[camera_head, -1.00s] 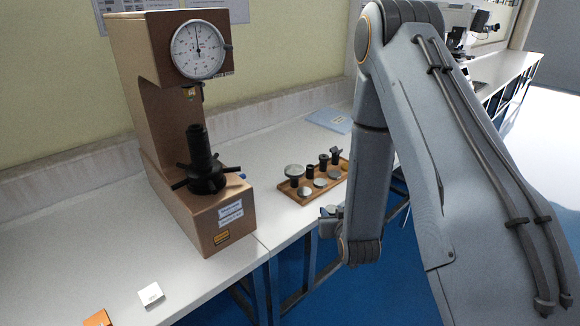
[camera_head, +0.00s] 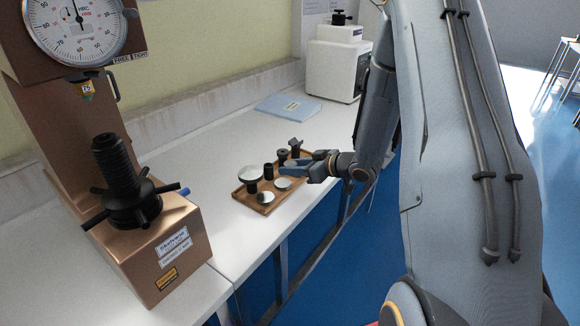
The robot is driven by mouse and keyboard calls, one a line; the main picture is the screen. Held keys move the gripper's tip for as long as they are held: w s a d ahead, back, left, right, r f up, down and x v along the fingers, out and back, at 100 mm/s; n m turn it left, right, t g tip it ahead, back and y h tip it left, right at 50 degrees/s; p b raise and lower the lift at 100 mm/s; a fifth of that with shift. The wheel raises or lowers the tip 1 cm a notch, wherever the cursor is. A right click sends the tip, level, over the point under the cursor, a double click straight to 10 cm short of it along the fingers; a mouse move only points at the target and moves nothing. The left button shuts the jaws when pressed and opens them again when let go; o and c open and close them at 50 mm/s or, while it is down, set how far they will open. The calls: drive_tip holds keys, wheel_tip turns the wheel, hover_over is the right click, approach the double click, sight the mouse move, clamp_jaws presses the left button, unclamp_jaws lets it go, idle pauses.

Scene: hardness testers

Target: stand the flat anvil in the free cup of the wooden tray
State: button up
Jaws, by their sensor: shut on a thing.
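The wooden tray (camera_head: 240,197) lies on the bench, right of the tester. In it are a wide pale disc on a dark stem (camera_head: 250,174), several dark round pieces and two low pale discs (camera_head: 265,197) near its front edge. My gripper (camera_head: 294,169) reaches in from the right over the tray's right part, its fingers pointing left. It is shut on a small piece that I take for the flat anvil, a pale edge showing at the fingertips. Its lower part and the free cup cannot be made out; my fingers cover that area.
The brown hardness tester (camera_head: 170,240) with its dial and black spindle stands on the left. A blue booklet (camera_head: 288,107) lies behind the tray, and a white instrument (camera_head: 335,68) stands farther back. The bench's front edge runs just beside the tray.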

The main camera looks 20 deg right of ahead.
drive_tip(key=w+a+b, duration=0.1)
drive_tip(key=w+a, duration=0.1)
drive_tip(key=a, duration=0.1)
drive_tip(key=shift+w+f+b, duration=0.15)
drive_tip(key=shift+w+b, duration=0.25)
drive_tip(key=shift+w+a, duration=0.7)
drive_tip(key=shift+w, duration=0.35)
drive_tip(key=shift+w+a, duration=0.7)
drive_tip(key=shift+w, duration=0.35)
drive_tip(key=shift+s, duration=0.1)
drive_tip(key=shift+f, duration=0.65)
drive_tip(key=o, duration=1.1)
drive_tip(key=shift+c, duration=1.3)
